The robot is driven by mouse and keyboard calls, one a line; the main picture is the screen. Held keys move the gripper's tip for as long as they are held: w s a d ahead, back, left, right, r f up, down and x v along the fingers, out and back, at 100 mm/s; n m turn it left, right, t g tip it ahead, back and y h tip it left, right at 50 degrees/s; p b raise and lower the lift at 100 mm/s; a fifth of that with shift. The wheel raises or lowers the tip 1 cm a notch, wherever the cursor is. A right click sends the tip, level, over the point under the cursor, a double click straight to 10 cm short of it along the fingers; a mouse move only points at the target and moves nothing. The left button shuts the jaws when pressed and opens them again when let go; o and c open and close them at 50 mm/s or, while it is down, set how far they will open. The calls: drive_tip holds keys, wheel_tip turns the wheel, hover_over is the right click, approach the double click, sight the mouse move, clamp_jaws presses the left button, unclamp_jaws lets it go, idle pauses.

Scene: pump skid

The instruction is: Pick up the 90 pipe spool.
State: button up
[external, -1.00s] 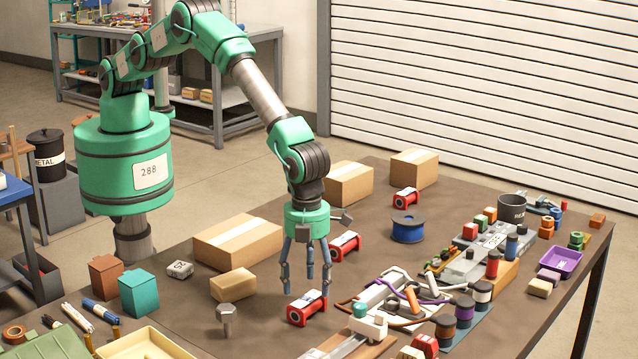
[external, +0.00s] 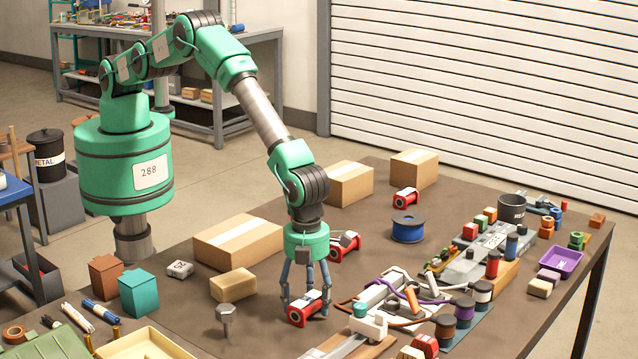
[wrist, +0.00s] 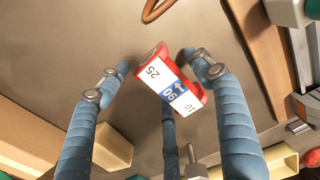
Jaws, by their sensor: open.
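The 90 pipe spool (external: 306,309) is a short red piece with a white label, lying on the brown tabletop. In the wrist view the spool (wrist: 178,88) shows "25", a blue patch with "90" and an arrow, and "10". My gripper (external: 305,293) has blue-grey fingers and is open, pointing down over the spool. In the wrist view the gripper (wrist: 160,65) has fingers on both sides of the spool and another partly hidden behind it. I cannot tell whether any finger touches it.
Two similar red pieces stand farther back, one (external: 345,245) just behind my gripper and one (external: 405,198) near the boxes. A grey bolt-like part (external: 225,318) is to the left. A fixture with hoses (external: 385,300) is close on the right. A cardboard box (external: 233,284) lies left.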

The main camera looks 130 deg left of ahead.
sight(307, 295)
idle(0.3)
drive_tip(key=c, duration=1.6)
drive_tip(key=shift+r, duration=0.1)
drive_tip(key=shift+r, duration=4.95)
